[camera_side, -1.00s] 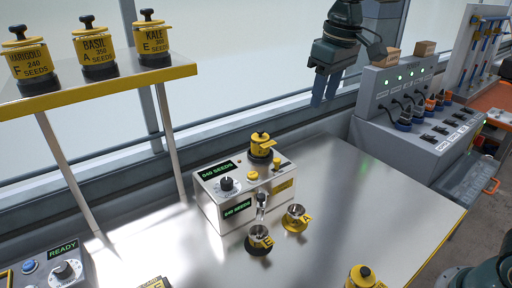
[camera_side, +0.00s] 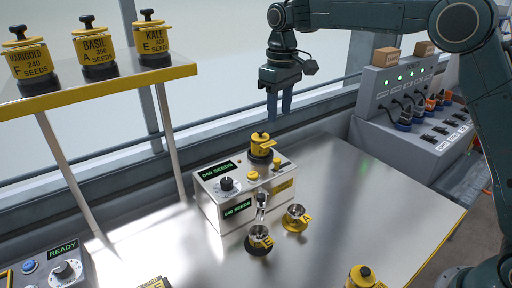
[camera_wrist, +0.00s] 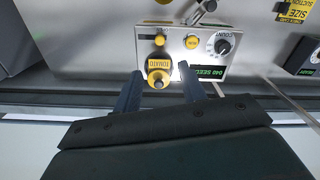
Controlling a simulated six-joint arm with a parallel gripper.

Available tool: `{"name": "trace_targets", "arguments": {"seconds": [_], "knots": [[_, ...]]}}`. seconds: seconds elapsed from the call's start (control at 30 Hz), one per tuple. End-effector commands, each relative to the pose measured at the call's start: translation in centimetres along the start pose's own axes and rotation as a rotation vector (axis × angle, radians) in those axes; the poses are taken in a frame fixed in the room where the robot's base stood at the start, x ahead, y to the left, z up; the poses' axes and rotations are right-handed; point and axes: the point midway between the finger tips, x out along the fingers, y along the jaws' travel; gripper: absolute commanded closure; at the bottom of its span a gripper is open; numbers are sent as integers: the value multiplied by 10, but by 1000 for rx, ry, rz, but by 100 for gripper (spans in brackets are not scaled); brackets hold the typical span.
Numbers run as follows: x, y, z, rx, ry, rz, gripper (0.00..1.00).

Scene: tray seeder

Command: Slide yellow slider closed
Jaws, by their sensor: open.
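The seed dispenser box (camera_side: 212,211) stands on the steel table. On its top right sits a small yellow knob (camera_side: 277,162), which looks like the slider; it also shows in the wrist view (camera_wrist: 160,40). I cannot tell how far it is slid. A yellow jar (camera_side: 262,147) with a black base stands on the box behind the knob; the wrist view shows its TOMATO label (camera_wrist: 158,68). My gripper (camera_side: 279,118) is open and empty, pointing down above and behind the jar, apart from everything.
A round yellow button (camera_side: 252,176) and a black dial (camera_side: 227,184) are on the box top. A shelf (camera_side: 110,84) with labelled jars is left.

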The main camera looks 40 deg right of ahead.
Motion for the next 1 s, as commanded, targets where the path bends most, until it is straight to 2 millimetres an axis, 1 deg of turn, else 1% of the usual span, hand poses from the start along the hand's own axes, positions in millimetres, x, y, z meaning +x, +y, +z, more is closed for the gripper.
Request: {"name": "trace_targets", "arguments": {"seconds": [0.17, 0.27, 0.47, 0.8, 1.0], "knots": [[10, 0, 0, 1, -3, 0, 59], [20, 0, 1, 1, -3, 0, 59], [47, 0, 1, 1, -4, -1, 59], [99, 0, 1, 1, -3, 0, 59], [123, 0, 1, 1, -2, 0, 59]]}}
